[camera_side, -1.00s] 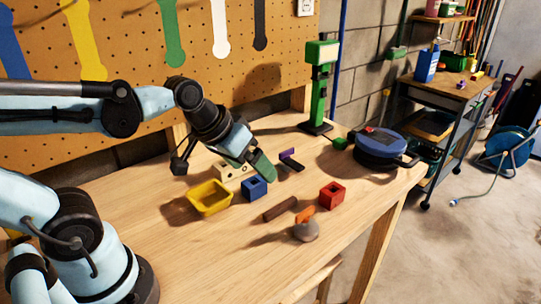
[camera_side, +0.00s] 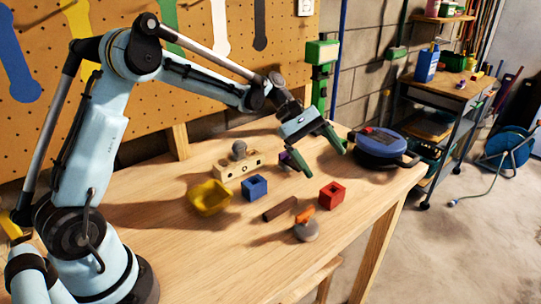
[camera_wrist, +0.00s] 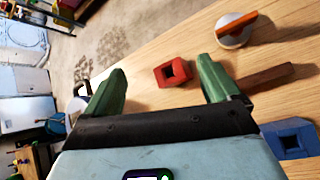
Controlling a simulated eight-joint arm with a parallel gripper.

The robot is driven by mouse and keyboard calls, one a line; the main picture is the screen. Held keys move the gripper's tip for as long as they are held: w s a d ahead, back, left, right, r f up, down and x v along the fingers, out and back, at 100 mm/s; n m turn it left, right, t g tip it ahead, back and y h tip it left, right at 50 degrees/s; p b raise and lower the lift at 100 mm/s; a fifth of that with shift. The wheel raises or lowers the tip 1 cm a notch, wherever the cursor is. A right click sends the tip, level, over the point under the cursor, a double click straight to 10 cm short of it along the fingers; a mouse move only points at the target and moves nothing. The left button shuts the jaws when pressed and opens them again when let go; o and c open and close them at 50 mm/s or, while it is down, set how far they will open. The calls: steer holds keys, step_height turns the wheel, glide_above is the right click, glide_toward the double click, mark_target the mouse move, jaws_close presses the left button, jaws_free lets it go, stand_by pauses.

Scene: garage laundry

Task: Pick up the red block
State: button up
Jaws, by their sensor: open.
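The red block (camera_side: 332,195) is a small cube with a square hole, sitting on the wooden workbench right of the brown bar. My gripper (camera_side: 323,160) is open and empty above the bench, behind and higher than the red block in the side view. In the wrist view the red block (camera_wrist: 173,73) shows beyond and between the two green fingertips of my gripper (camera_wrist: 164,78), apart from both.
Near the red block are a brown bar (camera_side: 280,209) and a grey round object with an orange handle (camera_side: 306,231). A blue block (camera_side: 255,188), yellow tray (camera_side: 193,199) and wooden holed block (camera_side: 232,168) stand left.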

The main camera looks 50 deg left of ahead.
mark_target(330, 190)
steer(key=f+n+h, duration=0.1)
steer(key=f, duration=0.1)
steer(key=w+a+f+n+g+h, duration=0.1)
steer(key=f, duration=0.2)
steer(key=w+a+f+n+h, duration=0.1)
steer(key=f+h, duration=0.1)
steer(key=shift+w+f+n+g, duration=0.25)
steer(key=shift+f+n+g, duration=0.05)
steer(key=shift+f, duration=0.45)
steer(key=shift+x, duration=3.75)
steer(key=shift+r, duration=0.1)
steer(key=shift+c, duration=0.3)
steer(key=c, duration=1)
